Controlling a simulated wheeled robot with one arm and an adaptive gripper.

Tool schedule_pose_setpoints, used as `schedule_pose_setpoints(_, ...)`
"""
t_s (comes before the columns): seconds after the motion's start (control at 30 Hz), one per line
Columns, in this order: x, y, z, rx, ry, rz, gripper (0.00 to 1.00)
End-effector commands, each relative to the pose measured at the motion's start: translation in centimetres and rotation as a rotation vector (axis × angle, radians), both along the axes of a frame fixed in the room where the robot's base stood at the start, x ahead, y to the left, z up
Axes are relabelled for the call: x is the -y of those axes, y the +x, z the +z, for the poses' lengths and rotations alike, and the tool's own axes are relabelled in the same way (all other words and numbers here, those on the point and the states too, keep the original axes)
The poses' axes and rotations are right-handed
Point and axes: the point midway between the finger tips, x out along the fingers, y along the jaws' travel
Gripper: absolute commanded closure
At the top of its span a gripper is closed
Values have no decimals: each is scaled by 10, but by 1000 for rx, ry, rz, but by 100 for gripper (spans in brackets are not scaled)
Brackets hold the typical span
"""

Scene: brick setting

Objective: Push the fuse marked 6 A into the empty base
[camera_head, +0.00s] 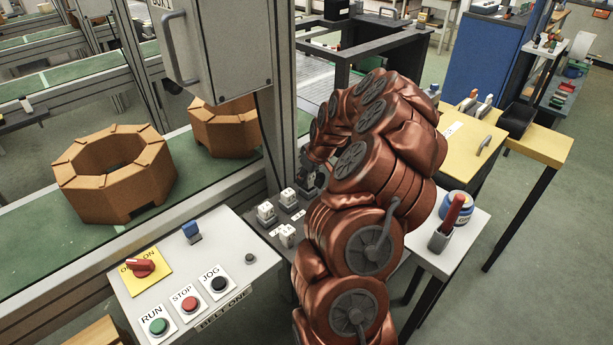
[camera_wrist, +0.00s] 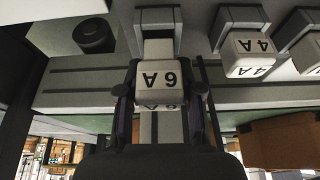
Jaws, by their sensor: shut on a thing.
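A white fuse marked 6 A (camera_wrist: 160,84) shows upside down in the middle of the wrist view. My gripper (camera_wrist: 160,98) is shut on it, with one dark finger on each side. A grey base (camera_wrist: 157,19) lies directly beyond the fuse and in line with it. I cannot tell how deep the fuse sits in that base. Two fuses marked 4 A (camera_wrist: 245,50) (camera_wrist: 307,52) sit in grey bases to the right.
Several white fuses (camera_head: 266,212) stand on a dark panel beside the post. A control box (camera_head: 196,277) with a red switch and RUN, STOP and JOG buttons is at front left. Brown octagonal rings (camera_head: 115,172) lie on the green conveyor (camera_head: 58,243). A dark round knob (camera_wrist: 94,36) is near the base.

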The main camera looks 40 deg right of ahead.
Motion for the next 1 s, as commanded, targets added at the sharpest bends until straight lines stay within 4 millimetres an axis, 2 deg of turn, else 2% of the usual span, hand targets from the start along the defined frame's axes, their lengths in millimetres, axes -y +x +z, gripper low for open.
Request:
schedule_pose_setpoints(0.53,0,0,-14,0,0,0,99)
schedule_pose_setpoints(1.0,0,0,-3,0,0,0,99)
